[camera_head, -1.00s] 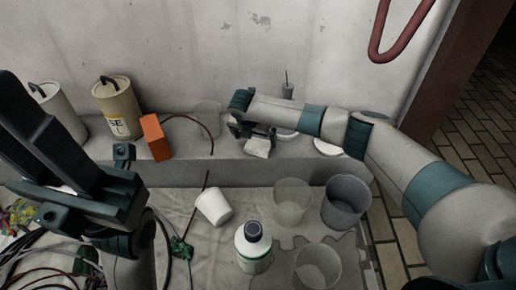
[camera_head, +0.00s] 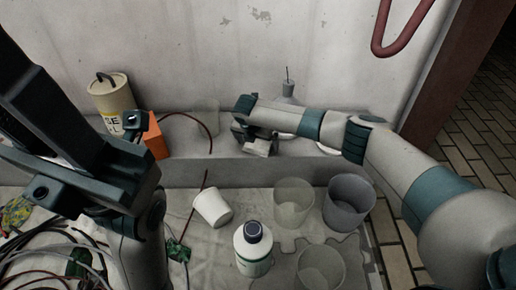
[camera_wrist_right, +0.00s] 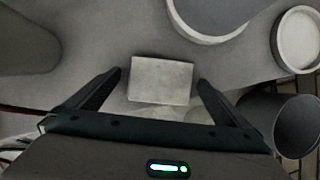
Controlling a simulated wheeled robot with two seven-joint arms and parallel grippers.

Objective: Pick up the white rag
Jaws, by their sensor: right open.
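The white rag (camera_wrist_right: 160,80) looks like a small pale folded block lying on the grey ledge. In the right wrist view it is between the two spread fingers of my right gripper (camera_wrist_right: 161,77), with a gap on each side. In the head view the rag (camera_head: 259,149) shows only partly, under my right gripper (camera_head: 256,141), which is open at the ledge. My left gripper (camera_head: 85,165) is large and dark at the left of the head view, in the air and away from the rag. Its jaws cannot be made out clearly.
On the ledge stand a cream canister (camera_head: 110,98) and an orange box (camera_head: 154,136). On the sheet below are a tipped white cup (camera_head: 212,207), a white bottle (camera_head: 253,258) and several clear or grey cups (camera_head: 349,202). Cables (camera_head: 50,250) lie at lower left.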

